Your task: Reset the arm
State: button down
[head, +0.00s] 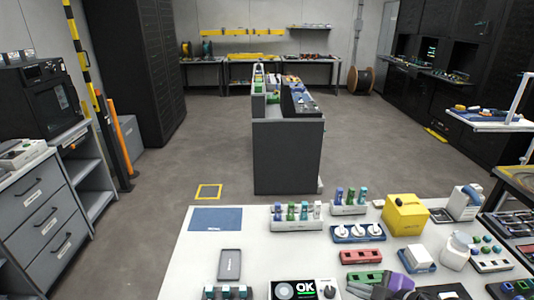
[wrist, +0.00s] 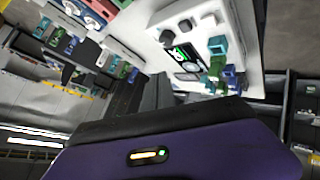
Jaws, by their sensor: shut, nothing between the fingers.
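My gripper (head: 396,284) shows as a purple and dark shape at the bottom edge of the head view, over the near part of the white table (head: 225,275). It is shut and empty. In the wrist view its purple housing (wrist: 215,150) with a small lit indicator fills the bottom, and the fingertips are hard to make out. The wrist view is tilted and looks across the table top. A white device with a green "OK" screen (head: 294,290) stands left of my gripper, and it also shows in the wrist view (wrist: 187,57).
Racks of small coloured parts (head: 297,218), red (head: 361,257) and green blocks, a yellow box (head: 405,215) and a white bottle (head: 456,252) crowd the table. A blue mat (head: 215,219) lies at its far left corner. Open floor surrounds a dark grey bench (head: 288,158) beyond.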

jog(key=d+r+m+t+h, duration=0.3)
jog(key=d+m+t, duration=0.1)
jog(key=m, duration=0.2)
jog(key=s+m+t+h, duration=0.3)
jog(key=s+m, duration=0.3)
jog(key=s, duration=0.4)
jog(key=s+a+m+b, duration=0.1)
jog(key=s+a, duration=0.2)
jog(key=s, duration=1)
jog(key=s+a+r+g+y+b, duration=0.1)
jog(key=s+a, duration=0.2)
jog(key=s, duration=1.1)
jog(key=shift+a+r+m, duration=0.25)
jog(key=shift+a+m, duration=0.15)
